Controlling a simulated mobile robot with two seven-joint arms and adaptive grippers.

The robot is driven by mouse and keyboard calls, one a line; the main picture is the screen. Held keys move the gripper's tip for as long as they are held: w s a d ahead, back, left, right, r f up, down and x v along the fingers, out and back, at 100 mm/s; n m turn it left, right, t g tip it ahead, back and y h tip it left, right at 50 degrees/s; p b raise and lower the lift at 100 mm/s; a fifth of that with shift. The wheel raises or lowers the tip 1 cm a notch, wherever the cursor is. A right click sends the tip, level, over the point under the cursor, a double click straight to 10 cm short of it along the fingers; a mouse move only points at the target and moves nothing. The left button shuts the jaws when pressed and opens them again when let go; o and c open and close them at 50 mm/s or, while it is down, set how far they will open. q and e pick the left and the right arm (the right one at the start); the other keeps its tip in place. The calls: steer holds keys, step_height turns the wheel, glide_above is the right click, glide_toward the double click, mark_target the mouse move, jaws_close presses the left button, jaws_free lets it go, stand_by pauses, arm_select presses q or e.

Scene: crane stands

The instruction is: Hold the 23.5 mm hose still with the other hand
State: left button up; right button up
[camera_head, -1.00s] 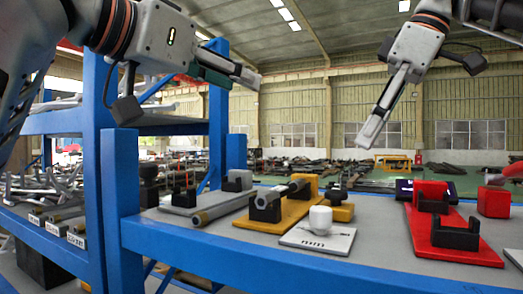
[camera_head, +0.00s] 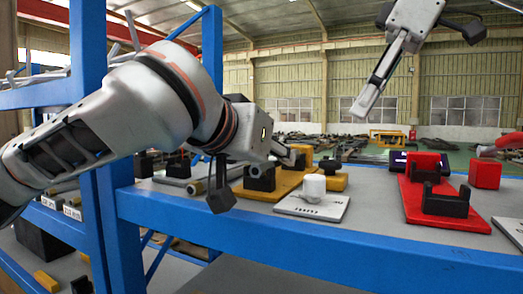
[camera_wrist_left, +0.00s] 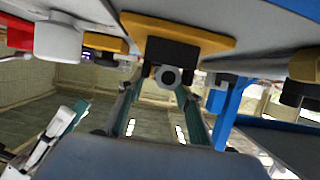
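In the left wrist view, which appears upside down, a grey hose (camera_wrist_left: 168,76) shows its round open end, held in a black cradle (camera_wrist_left: 172,53) on a yellow stand (camera_wrist_left: 200,38). My left gripper (camera_wrist_left: 160,90) has its two fingers spread apart, with the hose end between their tips; I see gaps at the sides. In the head view my left gripper (camera_head: 283,152) is at the yellow stand (camera_head: 265,192), and my wrist hides much of the hose. My right gripper (camera_head: 368,98) hangs in the air above the shelf, seen from the side, so its finger gap is unclear.
A white plate (camera_head: 325,212) with a white cup-like piece (camera_head: 313,187) stands in front of the yellow stand. A red stand (camera_head: 420,215) with black cradles is to the right, beside a red block (camera_head: 485,174). Blue shelf posts (camera_head: 88,60) rise at the left.

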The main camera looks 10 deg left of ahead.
arm_select(q)
steer(key=shift+x, duration=1.05)
jaws_close()
arm_select(e)
steer(key=c, duration=0.6)
steer(key=shift+s+d+r, duration=0.1)
steer(key=shift+r, duration=0.1)
jaws_close()
steer(key=shift+s+d+r+t+y, duration=0.1)
steer(key=shift+d+r+y, duration=0.2)
steer(key=shift+r, duration=0.35)
steer(key=shift+s+d+r+t+y, duration=0.15)
steer(key=shift+r+y, duration=0.2)
steer(key=shift+r, duration=0.35)
steer(key=shift+s+d+r+t+y, duration=0.1)
steer(key=shift+d+r+y, duration=0.2)
steer(key=shift+r, duration=0.35)
